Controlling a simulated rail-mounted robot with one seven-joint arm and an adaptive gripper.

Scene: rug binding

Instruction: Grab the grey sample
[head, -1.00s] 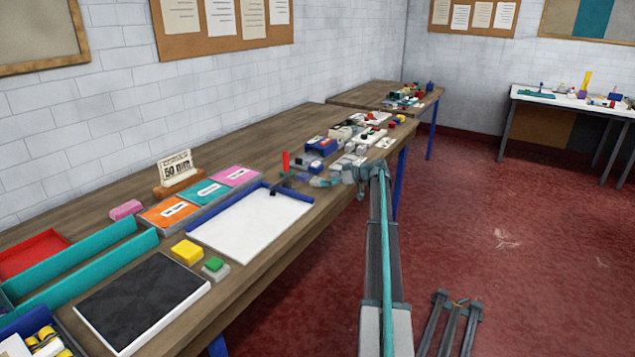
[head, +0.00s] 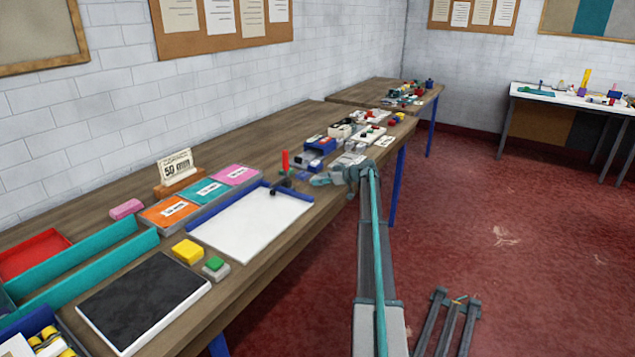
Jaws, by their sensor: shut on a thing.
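My gripper (head: 318,181) is at the end of my arm, low over the wooden bench near its front edge, just right of the white tray. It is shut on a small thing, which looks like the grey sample. The sample is mostly hidden by the fingers and too small to make out clearly. Grey and blue pieces (head: 309,167) lie just behind the gripper.
The white tray (head: 250,225) with a blue rim lies left of my gripper, with a red upright post (head: 285,160) at its far corner. Several small boxes and trays crowd the bench behind. A green-topped block (head: 215,267) and a yellow block (head: 188,251) stand nearer.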

